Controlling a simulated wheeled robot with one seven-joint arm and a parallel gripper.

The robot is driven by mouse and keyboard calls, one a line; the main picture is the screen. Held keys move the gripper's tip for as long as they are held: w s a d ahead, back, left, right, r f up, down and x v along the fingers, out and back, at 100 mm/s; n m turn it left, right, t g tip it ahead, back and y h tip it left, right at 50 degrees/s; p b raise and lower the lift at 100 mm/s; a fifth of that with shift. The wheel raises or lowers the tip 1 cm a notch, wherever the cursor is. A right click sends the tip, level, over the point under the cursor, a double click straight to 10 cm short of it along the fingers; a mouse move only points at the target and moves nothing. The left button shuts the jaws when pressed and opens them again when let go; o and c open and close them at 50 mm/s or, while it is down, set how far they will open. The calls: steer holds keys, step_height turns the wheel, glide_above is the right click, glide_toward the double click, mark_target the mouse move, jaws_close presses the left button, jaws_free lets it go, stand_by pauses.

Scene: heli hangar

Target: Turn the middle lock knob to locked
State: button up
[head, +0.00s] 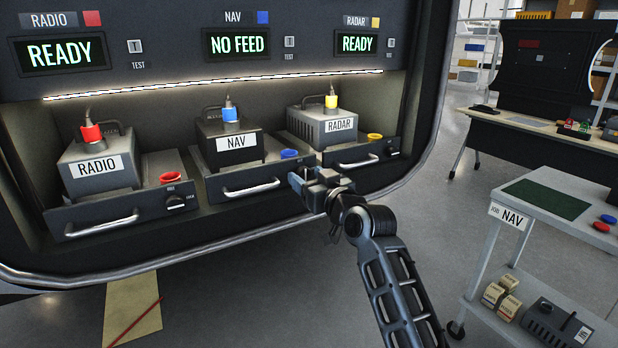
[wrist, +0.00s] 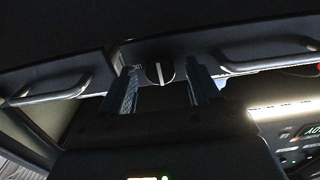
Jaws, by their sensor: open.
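The middle drawer, labelled NAV (head: 237,142), has a silver handle (head: 252,188) on its front. In the head view its lock knob is hidden behind my gripper (head: 304,189), which is at the right end of that drawer front. In the wrist view a round dark knob (wrist: 160,73) with a pale bar, nearly upright in the picture, shows between the fingertips of my gripper (wrist: 161,80). The fingers stand apart on both sides of the knob, with gaps visible. Small lettering beside the knob is too small to read. The NAV screen (head: 237,44) shows NO FEED.
The RADIO drawer (head: 120,220) is at left and the RADAR drawer (head: 362,156) at right, both with READY screens above. Handles flank the knob in the wrist view. A grey cart (head: 560,225) marked NAV stands at right. Floor between is clear.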

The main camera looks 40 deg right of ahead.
steer(key=c, duration=1)
steer(key=shift+c, duration=0.2)
steer(key=m+p, duration=0.2)
steer(key=m, duration=0.1)
steer(key=shift+r+m, duration=0.1)
steer(key=shift+m, duration=0.3)
steer(key=m+p, duration=0.3)
steer(key=m, duration=0.2)
steer(key=shift+m, duration=0.3)
steer(key=m+p, duration=0.3)
steer(key=m, duration=0.1)
steer(key=shift+m+p, duration=1.35)
steer(key=shift+m, duration=0.95)
